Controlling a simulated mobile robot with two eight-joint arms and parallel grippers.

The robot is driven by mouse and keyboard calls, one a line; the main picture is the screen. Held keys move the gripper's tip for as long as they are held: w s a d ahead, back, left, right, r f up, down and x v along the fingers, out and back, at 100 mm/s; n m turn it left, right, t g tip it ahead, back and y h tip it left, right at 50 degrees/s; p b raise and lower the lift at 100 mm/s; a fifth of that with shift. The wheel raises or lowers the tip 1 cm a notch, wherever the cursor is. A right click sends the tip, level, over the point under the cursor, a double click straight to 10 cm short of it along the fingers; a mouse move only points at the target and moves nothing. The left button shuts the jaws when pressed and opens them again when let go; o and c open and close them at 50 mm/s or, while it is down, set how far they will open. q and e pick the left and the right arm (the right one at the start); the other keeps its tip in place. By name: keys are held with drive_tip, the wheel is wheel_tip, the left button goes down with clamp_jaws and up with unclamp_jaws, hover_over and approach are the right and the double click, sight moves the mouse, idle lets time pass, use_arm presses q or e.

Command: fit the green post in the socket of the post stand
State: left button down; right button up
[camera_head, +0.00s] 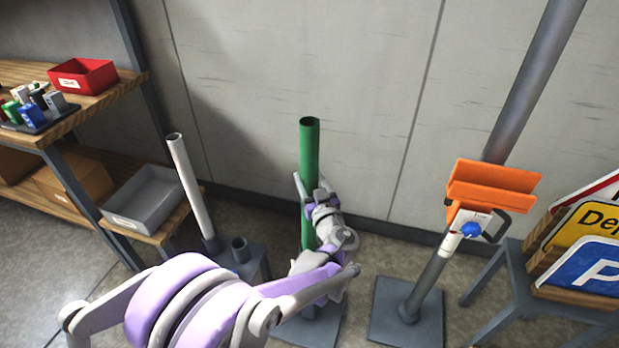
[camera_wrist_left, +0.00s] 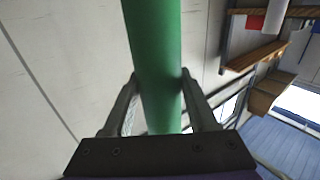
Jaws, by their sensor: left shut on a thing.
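The green post (camera_head: 309,150) stands roughly upright in the middle of the head view, in front of the wall. My left gripper (camera_head: 315,190) is shut around it below its top. The left wrist view shows the green post (camera_wrist_left: 158,60) between the two fingers (camera_wrist_left: 160,105). Below it on the floor is a dark flat base plate (camera_head: 328,332), seemingly the post stand. My arm hides the post's lower end and most of the socket, so I cannot tell whether the post is in it. My right gripper is not in view.
A white post (camera_head: 190,185) stands in a grey rack at left, beside an empty socket (camera_head: 240,248). Right is a grey pole on a base (camera_head: 405,320) with an orange bracket (camera_head: 490,190). A sign rack (camera_head: 535,290) stands far right, wooden shelves (camera_head: 100,95) left.

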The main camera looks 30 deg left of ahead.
use_arm(q)
drive_tip(key=shift+f, duration=0.2)
idle(0.3)
drive_tip(key=shift+c, duration=0.5)
unclamp_jaws()
drive_tip(key=v, duration=1.1)
drive_tip(key=shift+a, duration=0.1)
